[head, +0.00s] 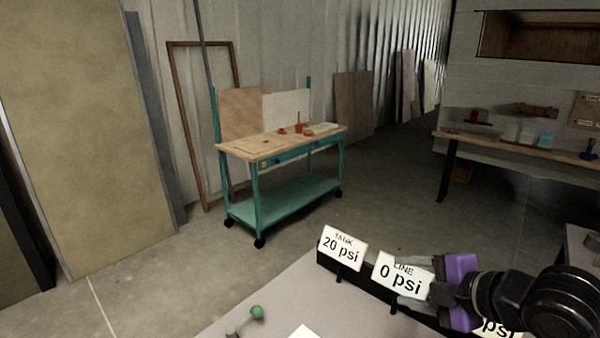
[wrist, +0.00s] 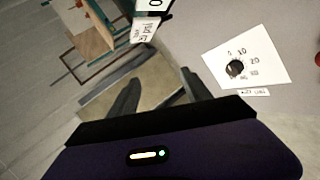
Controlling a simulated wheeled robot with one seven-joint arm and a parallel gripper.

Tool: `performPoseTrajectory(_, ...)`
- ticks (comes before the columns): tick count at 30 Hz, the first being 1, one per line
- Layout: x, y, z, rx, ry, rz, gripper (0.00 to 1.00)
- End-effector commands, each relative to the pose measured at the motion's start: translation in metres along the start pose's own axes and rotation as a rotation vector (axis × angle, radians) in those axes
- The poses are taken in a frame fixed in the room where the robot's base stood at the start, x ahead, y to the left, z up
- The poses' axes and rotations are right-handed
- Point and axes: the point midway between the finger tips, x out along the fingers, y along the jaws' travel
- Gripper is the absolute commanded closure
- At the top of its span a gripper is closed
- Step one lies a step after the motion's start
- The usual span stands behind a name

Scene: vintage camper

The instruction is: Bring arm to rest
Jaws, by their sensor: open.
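My arm reaches in from the right edge in the head view. My gripper (head: 414,292), with its purple body, points left in front of the sign row, and one finger partly shows by the "LINE 0 psi" sign (head: 398,275). In the wrist view my gripper (wrist: 160,92) has its two dark fingers spread apart with nothing between them. The purple body fills the bottom of that view. The gripper hides part of another psi sign (head: 497,328) in the head view.
A grey bench top (head: 275,299) is in front, with a "TANK 20 psi" sign (head: 341,248) and a green knob (head: 257,312). The wrist view shows a white dial card (wrist: 247,55). A teal cart (head: 285,202) stands beyond open floor. A wooden shelf (head: 520,150) is at right.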

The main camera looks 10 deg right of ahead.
Motion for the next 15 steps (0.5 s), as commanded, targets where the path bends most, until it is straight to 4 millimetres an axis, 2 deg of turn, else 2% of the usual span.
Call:
performPoseTrajectory(1,0.001,0.029,-0.024,0.082,0.057,0.113,0.43)
performPoseTrajectory(3,-0.006,0.066,-0.047,0.199,0.129,0.260,0.43)
performPoseTrajectory(6,-0.022,0.107,-0.071,0.361,0.232,0.439,0.43)
performPoseTrajectory(10,-0.049,0.143,-0.088,0.567,0.358,0.634,0.43)
performPoseTrajectory(12,-0.064,0.153,-0.091,0.674,0.418,0.723,0.43)
performPoseTrajectory(15,-0.083,0.157,-0.090,0.822,0.492,0.835,0.43)
